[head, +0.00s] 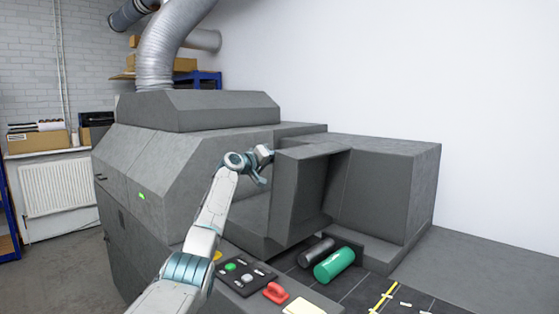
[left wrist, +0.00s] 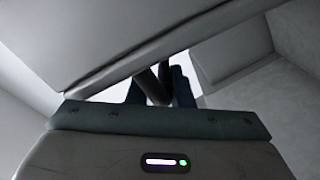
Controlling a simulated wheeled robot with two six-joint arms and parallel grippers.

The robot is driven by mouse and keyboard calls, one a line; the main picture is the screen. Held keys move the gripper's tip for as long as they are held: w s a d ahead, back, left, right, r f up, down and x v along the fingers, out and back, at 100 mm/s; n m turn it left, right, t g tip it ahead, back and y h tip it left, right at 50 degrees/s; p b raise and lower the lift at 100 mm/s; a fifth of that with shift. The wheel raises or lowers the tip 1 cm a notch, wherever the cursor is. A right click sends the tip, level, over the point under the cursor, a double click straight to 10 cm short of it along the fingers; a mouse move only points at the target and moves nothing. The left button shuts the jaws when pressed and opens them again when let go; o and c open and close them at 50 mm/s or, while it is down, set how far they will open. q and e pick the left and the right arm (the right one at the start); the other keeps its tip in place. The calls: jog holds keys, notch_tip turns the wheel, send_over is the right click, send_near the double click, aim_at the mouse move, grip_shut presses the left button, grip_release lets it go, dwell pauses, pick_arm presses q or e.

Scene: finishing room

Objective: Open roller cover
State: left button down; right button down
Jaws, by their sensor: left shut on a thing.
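The grey roller cover (head: 300,190) stands on the front of the big grey machine, with a dark gap on its right side. My left gripper (head: 262,157) is at the cover's upper left edge and shut on it. In the left wrist view, the dark fingers (left wrist: 160,85) meet the edge of a grey panel (left wrist: 100,40); the exact contact is partly hidden. A green roller (head: 334,264) and a dark roller (head: 316,251) lie exposed below the cover. My right gripper is not in view.
A grey block (head: 395,195) stands right of the cover. A silver duct (head: 165,45) rises behind. Open floor (head: 55,272) lies at left.

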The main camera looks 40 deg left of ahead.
pick_arm(q)
jog(key=shift+a+f, duration=0.35)
jog(key=shift+a, duration=0.1)
jog(key=c, duration=1.5)
grip_release()
jog(key=shift+o, duration=0.2)
jog(key=shift+a, duration=0.2)
jog(key=shift+d+r, duration=0.1)
jog(key=s+b, duration=0.5)
jog(key=s, duration=0.5)
jog(key=shift+s+a+b, duration=0.4)
